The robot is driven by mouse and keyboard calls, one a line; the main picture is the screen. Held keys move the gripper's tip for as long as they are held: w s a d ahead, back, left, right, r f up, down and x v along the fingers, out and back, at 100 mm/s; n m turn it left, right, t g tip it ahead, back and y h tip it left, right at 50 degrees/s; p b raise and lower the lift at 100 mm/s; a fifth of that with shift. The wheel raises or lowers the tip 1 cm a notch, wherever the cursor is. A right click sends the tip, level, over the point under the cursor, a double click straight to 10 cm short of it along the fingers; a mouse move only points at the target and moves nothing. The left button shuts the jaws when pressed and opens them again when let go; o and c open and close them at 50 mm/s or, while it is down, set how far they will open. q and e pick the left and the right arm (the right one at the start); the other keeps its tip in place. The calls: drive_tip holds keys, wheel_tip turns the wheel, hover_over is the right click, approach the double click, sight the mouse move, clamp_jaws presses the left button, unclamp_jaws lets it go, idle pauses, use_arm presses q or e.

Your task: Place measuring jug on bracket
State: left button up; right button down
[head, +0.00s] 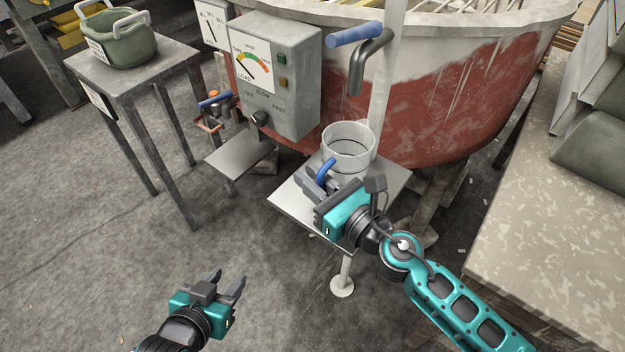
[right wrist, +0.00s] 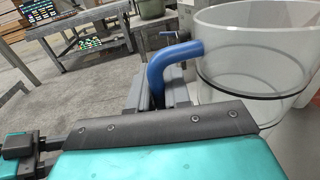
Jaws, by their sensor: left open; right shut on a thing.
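The clear measuring jug (head: 350,140) has a blue handle (head: 325,172) and stands upright under the dark spout. My right gripper (head: 316,182) is shut on the blue handle; the handle also shows in the right wrist view (right wrist: 172,62), with the jug wall (right wrist: 255,60) to its right. Below the jug is a square metal plate on a post, which looks like the bracket (head: 287,200). The gripper hides the jug's base, so I cannot tell whether it touches the plate. My left gripper (head: 228,284) is open and empty, low over the floor.
A red and white vat (head: 450,110) stands behind the jug, with the spout (head: 362,65) above it. A control box (head: 285,75) and a small shelf (head: 240,160) are left. A table (head: 180,55) holds a green tub (head: 125,45). A mottled bench (head: 560,220) is right.

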drive_tip(key=shift+f, duration=0.15)
use_arm(q)
drive_tip(key=shift+f, duration=0.2)
use_arm(e)
drive_tip(key=c, duration=1.1)
unclamp_jaws()
use_arm(q)
drive_tip(key=shift+r, duration=0.1)
use_arm(e)
drive_tip(key=shift+d+r, duration=0.1)
drive_tip(key=shift+r, duration=0.1)
drive_tip(key=v, duration=0.2)
drive_tip(key=b+v, duration=0.1)
drive_tip(key=v, duration=0.3)
drive_tip(key=shift+s+d+f+b, duration=0.2)
drive_tip(key=shift+s+f+b, duration=0.1)
drive_tip(key=shift+s+b, duration=0.05)
drive_tip(key=b+v, duration=0.1)
drive_tip(key=v, duration=0.3)
drive_tip(key=shift+r+b, duration=0.1)
drive_tip(key=shift+b, duration=0.2)
drive_tip(key=shift+s+d+r, duration=0.1)
drive_tip(key=shift+s+d, duration=0.25)
use_arm(q)
drive_tip(key=shift+w+d+f, duration=0.25)
drive_tip(key=shift+d+f, duration=0.5)
use_arm(e)
drive_tip(key=shift+r, duration=0.1)
use_arm(q)
drive_tip(key=shift+a, duration=0.1)
